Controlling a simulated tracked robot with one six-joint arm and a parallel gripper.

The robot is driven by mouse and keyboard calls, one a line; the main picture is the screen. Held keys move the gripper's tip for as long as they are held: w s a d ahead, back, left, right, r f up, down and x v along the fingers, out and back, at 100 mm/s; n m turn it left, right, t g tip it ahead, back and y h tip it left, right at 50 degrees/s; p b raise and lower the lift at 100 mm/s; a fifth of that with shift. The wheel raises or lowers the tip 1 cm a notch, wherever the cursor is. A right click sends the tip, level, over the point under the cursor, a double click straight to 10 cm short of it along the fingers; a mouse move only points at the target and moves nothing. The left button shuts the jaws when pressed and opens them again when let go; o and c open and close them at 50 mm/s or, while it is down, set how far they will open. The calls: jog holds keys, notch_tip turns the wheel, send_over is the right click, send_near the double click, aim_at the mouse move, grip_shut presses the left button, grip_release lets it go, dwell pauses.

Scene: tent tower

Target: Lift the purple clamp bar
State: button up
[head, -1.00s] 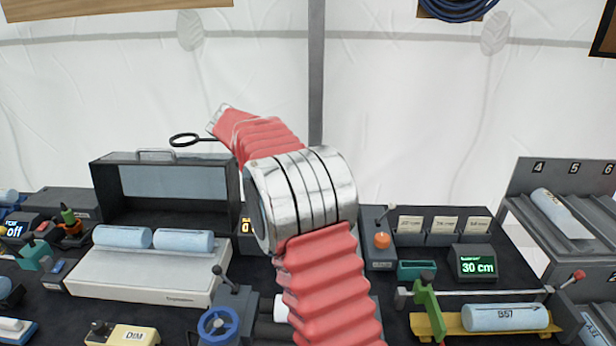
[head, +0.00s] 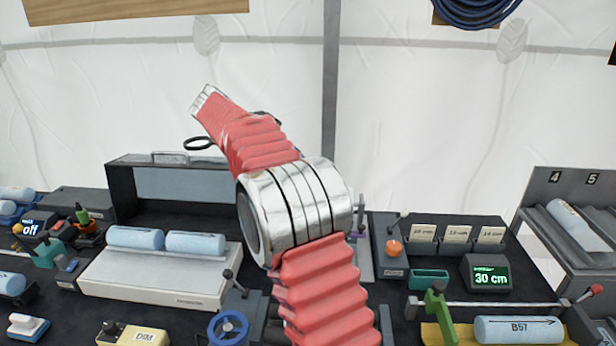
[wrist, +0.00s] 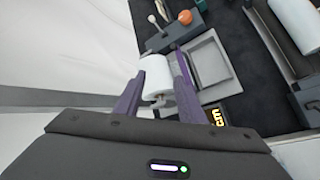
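A small purple piece (head: 357,235), likely the purple clamp bar, shows just right of my arm's silver joint in the head view, beside a thin grey post. The rest is hidden behind my arm. In the wrist view my gripper (wrist: 156,72) is open, with its two dark purplish fingers apart. A white roll (wrist: 155,72) shows between the fingers, and I cannot tell its depth. A purple strip (wrist: 181,68) runs along the right finger, and I cannot tell whether it is the bar or the finger. No grip on anything shows.
A grey tray (wrist: 211,62) lies right of the fingers in the wrist view. A panel with an orange knob (head: 394,248) and a display reading 30 cm (head: 487,273) stand right of my arm. A dark open box (head: 187,186) and blue rolls (head: 135,238) are left.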

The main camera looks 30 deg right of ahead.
jog(key=v, duration=0.5)
jog(key=shift+a+r, duration=0.2)
jog(key=shift+a, duration=0.05)
jog(key=s+a+f+t+y, duration=0.1)
jog(key=a+f+y, duration=0.15)
jog(key=f, duration=0.35)
jog(key=s+a+f+t+y, duration=0.1)
jog(key=s+a+f, duration=0.15)
jog(key=f, duration=0.25)
jog(key=s+a+f+m+t+y, duration=0.1)
jog(key=s+a, duration=0.4)
jog(key=s, duration=1)
jog(key=s+a+m+t+y, duration=0.3)
jog(key=s+a+t+y, duration=0.1)
jog(key=s, duration=1.1)
jog(key=shift+s+a+f+t+y, duration=0.35)
jog(key=shift+a+f+t, duration=0.05)
jog(key=shift+a, duration=0.25)
